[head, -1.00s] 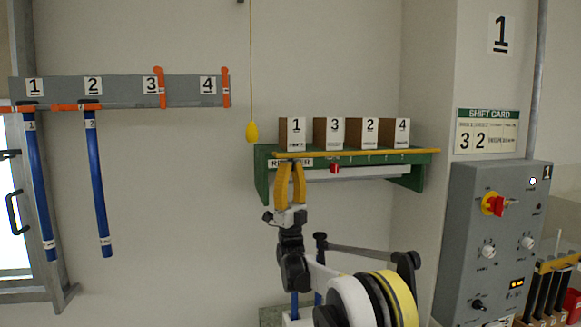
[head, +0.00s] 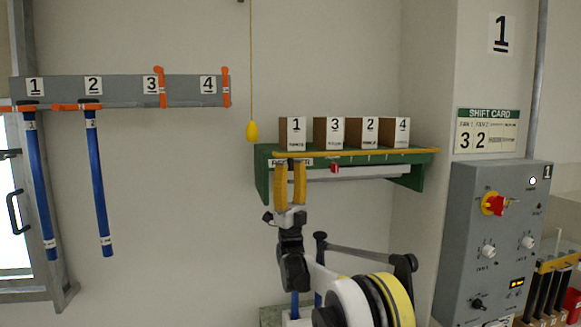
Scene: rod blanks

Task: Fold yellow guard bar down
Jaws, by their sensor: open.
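The yellow guard bar (head: 390,152) is a thin strip running along the front top edge of the green shelf (head: 262,180). It lies level in front of the numbered boxes. My gripper (head: 290,164) has yellow fingers pointing up, spread apart with a gap between them. Its fingertips overlap the left end of the bar and the shelf's label in the picture. I cannot tell whether they touch the bar. Nothing shows between the fingers except the shelf front behind.
Boxes marked 1 (head: 293,132), 3, 2 and 4 stand on the shelf. A yellow pull knob (head: 252,132) hangs on a cord left of it. A grey control panel (head: 490,240) is at right. Blue tubes (head: 99,190) hang from a rack at left.

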